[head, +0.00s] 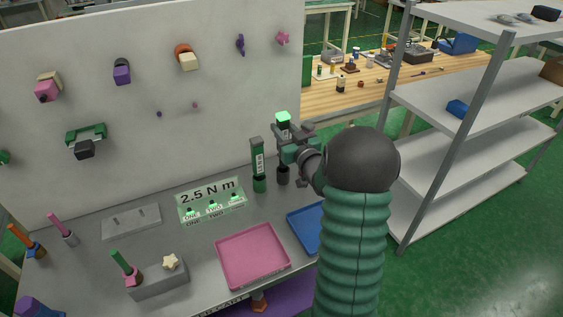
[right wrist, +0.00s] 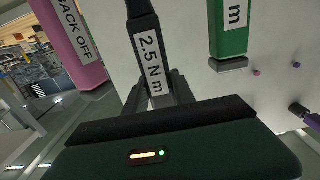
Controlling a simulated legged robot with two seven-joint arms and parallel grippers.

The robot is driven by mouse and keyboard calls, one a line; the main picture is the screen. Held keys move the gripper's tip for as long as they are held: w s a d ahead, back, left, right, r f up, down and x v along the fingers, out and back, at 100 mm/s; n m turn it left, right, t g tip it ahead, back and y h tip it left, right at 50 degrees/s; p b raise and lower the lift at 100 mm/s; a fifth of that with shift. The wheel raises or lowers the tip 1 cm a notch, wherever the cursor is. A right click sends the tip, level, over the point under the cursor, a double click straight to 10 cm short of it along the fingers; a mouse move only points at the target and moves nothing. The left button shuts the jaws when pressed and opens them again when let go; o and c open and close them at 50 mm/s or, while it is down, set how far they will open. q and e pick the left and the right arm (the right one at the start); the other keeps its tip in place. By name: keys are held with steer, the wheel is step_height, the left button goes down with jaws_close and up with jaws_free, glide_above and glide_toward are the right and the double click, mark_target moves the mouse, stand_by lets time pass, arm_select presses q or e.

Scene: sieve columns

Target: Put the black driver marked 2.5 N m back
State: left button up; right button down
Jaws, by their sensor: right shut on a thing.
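The black driver marked 2.5 N m (right wrist: 152,60) stands between my right gripper's fingers in the right wrist view, its white label facing the camera. In the head view my right gripper (head: 285,145) is at the back of the grey bench, shut on the driver. A dark cylinder (head: 283,175) shows just below the gripper; I cannot tell whether it is the driver's lower end or a holder. A green driver (head: 258,160) stands upright just left of it and also shows in the right wrist view (right wrist: 229,30). My left gripper is not in view.
A glowing 2.5 N m panel (head: 209,200) lies on the bench. A pink tray (head: 252,255) and a blue tray (head: 303,232), partly behind my arm, lie in front. A white board (head: 200,110) with pegs stands behind. A pink block marked BACK OFF (right wrist: 68,40) is close by.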

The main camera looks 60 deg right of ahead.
steer(key=shift+s+a+f, duration=0.1)
steer(key=shift+a+f, duration=0.15)
steer(key=shift+f, duration=0.25)
steer(key=shift+s+a+f, duration=0.1)
steer(key=shift+a+f, duration=0.1)
steer(key=shift+f, duration=0.3)
steer(key=f, duration=0.2)
steer(key=f+b, duration=0.1)
steer(key=shift+w+d+f, duration=0.15)
steer(key=shift+d+f, duration=0.15)
steer(key=shift+f, duration=0.1)
steer(key=shift+d, duration=0.2)
steer(key=c, duration=1.5)
jaws_free()
steer(key=shift+f, duration=0.1)
steer(key=o, duration=0.5)
steer(key=shift+a, duration=0.2)
steer(key=shift+c, duration=0.2)
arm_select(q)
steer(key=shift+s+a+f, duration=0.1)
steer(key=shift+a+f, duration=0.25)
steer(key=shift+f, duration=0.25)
arm_select(e)
steer(key=shift+a+r, duration=0.1)
steer(key=shift+r, duration=0.1)
